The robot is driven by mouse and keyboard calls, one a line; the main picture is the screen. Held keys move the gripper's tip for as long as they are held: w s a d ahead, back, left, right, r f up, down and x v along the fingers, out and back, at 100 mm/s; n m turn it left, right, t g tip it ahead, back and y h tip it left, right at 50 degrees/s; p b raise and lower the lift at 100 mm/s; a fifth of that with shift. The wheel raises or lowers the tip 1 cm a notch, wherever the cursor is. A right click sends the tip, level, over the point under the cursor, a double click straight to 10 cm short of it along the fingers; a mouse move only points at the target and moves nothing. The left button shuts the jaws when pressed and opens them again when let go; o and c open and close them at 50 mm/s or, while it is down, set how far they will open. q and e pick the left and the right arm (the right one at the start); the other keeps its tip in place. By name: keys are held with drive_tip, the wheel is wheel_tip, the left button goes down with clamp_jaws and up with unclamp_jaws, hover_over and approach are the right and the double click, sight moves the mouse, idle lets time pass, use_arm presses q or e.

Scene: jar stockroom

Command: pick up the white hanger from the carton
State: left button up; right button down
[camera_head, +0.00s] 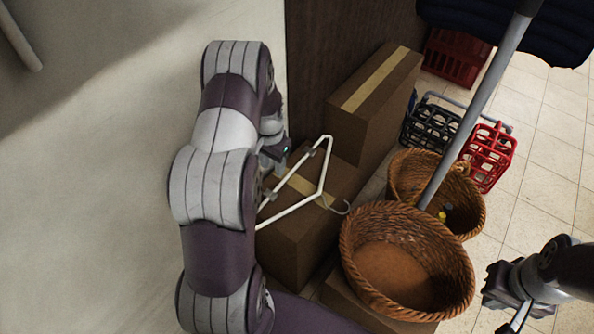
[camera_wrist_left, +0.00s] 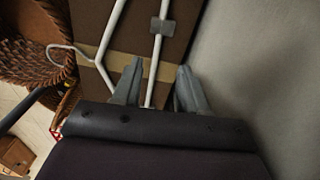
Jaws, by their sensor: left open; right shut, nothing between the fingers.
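The white hanger (camera_head: 291,208) lies on top of the brown carton (camera_head: 297,250), with its hook toward the basket side. It also shows in the left wrist view (camera_wrist_left: 112,33), with a grey clip on one bar. My left gripper (camera_head: 283,168) is at the far-left side of the hanger, partly hidden by my own arm. In the left wrist view my left gripper (camera_wrist_left: 160,66) is open, and a white hanger bar runs between its two fingers. Contact with the bar cannot be told. My right gripper (camera_head: 517,318) is shut and empty at the lower right, away from the hanger.
Two wicker baskets (camera_head: 410,222) stand right of the carton. A taller taped box (camera_head: 392,112) stands behind it against a dark panel. A pale wall lies on the left. Red (camera_head: 490,158) and black bottle carriers stand farther back. A grey pole (camera_head: 478,100) crosses above the baskets.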

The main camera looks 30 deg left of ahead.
use_arm(q)
hover_over(275, 190)
wheel_tip(275, 190, down, 5)
drive_tip(key=shift+w+a+r+b, duration=0.1)
drive_tip(key=shift+b, duration=0.3)
drive_tip(key=shift+f, duration=0.4)
wheel_tip(275, 190, down, 4)
drive_tip(key=shift+f+b, duration=0.1)
drive_tip(key=shift+b, duration=0.75)
drive_tip(key=shift+f, duration=0.2)
drive_tip(key=shift+r, duration=0.15)
drive_tip(key=shift+c, duration=0.5)
clamp_jaws()
